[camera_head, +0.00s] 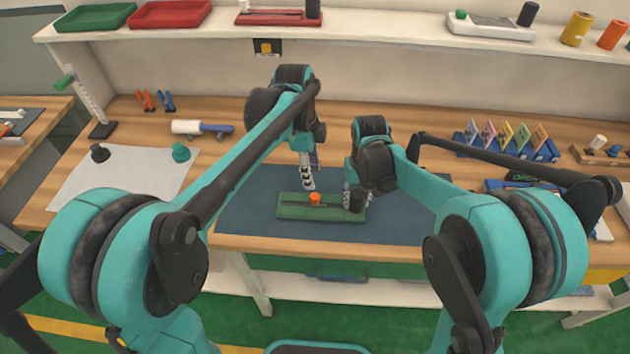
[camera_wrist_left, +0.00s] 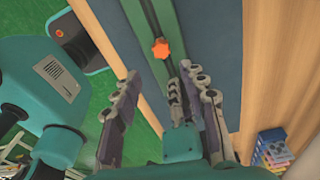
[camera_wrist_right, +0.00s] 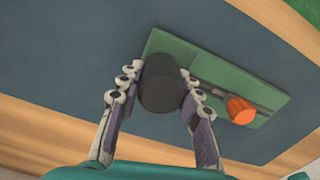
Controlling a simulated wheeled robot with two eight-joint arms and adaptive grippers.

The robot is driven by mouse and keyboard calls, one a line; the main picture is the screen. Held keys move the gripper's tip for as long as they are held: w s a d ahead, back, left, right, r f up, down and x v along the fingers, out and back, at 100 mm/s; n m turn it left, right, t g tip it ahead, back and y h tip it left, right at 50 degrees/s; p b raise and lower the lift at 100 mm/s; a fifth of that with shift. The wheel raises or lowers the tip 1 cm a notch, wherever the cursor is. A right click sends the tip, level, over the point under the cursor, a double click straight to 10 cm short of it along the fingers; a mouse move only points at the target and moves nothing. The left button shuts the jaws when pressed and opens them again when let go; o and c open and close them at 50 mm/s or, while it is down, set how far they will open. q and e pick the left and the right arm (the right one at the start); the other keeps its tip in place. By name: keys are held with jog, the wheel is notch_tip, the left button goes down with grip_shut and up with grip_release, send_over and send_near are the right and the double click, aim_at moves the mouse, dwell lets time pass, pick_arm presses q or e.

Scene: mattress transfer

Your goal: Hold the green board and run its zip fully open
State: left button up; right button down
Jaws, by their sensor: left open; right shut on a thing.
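The green board (camera_head: 290,211) lies flat on the dark blue mat, and it also shows in the right wrist view (camera_wrist_right: 180,47). A dark slot with an orange knob (camera_head: 315,197) runs along its middle; the knob also shows in the left wrist view (camera_wrist_left: 161,48). A black cylinder (camera_wrist_right: 161,88) stands at one end of the board, the right end in the head view. My right gripper (camera_head: 350,197) is shut around the black cylinder. My left gripper (camera_head: 307,182) is open and empty, just above and behind the board near the knob.
The blue mat (camera_head: 250,212) leaves free room left of the board. A white sheet (camera_head: 120,176) with two small knobs lies further left, with a white roller (camera_head: 187,127) behind. A blue rack of coloured cards (camera_head: 505,140) stands at the right. A shelf runs above the back.

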aim_at(314, 196)
pick_arm(q)
jog(key=a+f+h, duration=0.1)
jog(key=f+h, duration=0.1)
jog(key=a+f+n+h, duration=0.1)
jog(key=a+f+h, duration=0.1)
jog(key=a+f+n+h, duration=0.1)
jog(key=f+h, duration=0.1)
jog(key=shift+w+a+f, duration=0.1)
jog(key=shift+a+f, duration=0.15)
jog(key=shift+f, duration=0.05)
jog(key=a+t+h, duration=0.1)
jog(key=s+a+n+t+h, duration=0.1)
jog(key=a+h, duration=0.3)
jog(key=shift+s+r+n+t, duration=0.15)
jog(key=shift+s+n+t, duration=0.25)
jog(key=shift+s+a+r+h, duration=0.1)
jog(key=shift+s+a+h, duration=0.05)
jog(key=shift+h, duration=0.15)
jog(key=x, duration=1.1)
jog(key=shift+d+r, duration=0.1)
jog(key=shift+d, duration=0.3)
grip_shut()
